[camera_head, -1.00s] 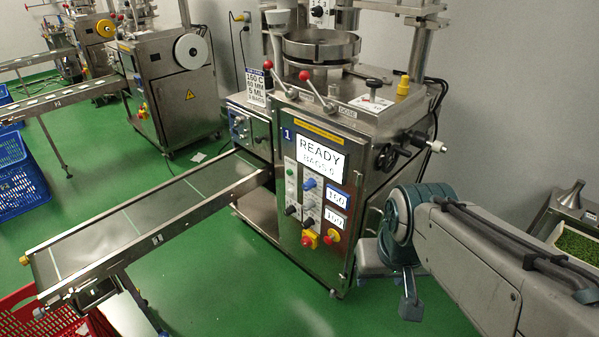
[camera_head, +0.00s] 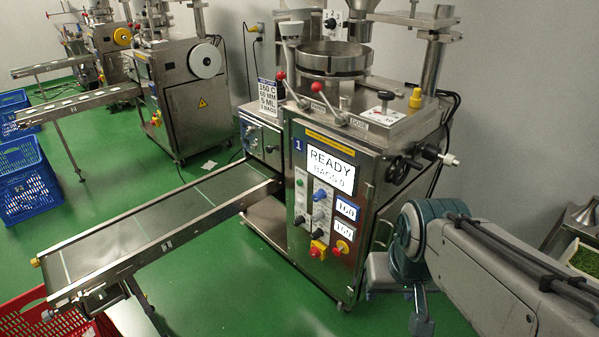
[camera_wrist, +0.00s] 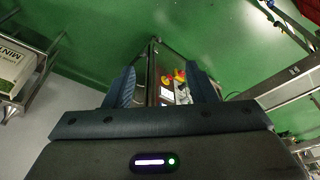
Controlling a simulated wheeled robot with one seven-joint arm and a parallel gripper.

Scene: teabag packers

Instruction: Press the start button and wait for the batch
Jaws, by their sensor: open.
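The packing machine marked 1 (camera_head: 325,215) stands at the centre of the head view. Its screen (camera_head: 330,168) reads READY, BAGS 0. On the front panel are a small green button (camera_head: 300,183), blue and black knobs, a red button on a yellow base (camera_head: 317,249) and another red knob on yellow (camera_head: 341,247). My gripper (camera_wrist: 163,85) is open and empty in the wrist view, its two dark fingers apart. The machine's panel, with red and yellow controls (camera_wrist: 176,76), shows beyond and between the fingers, apart from them. In the head view my arm is right of the machine.
A conveyor (camera_head: 150,228) runs from the machine toward the lower left. A red crate (camera_head: 45,318) is below its end, and blue crates (camera_head: 30,178) stand at the far left. Another packing machine (camera_head: 195,110) is behind. Green floor is free in front of the machine.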

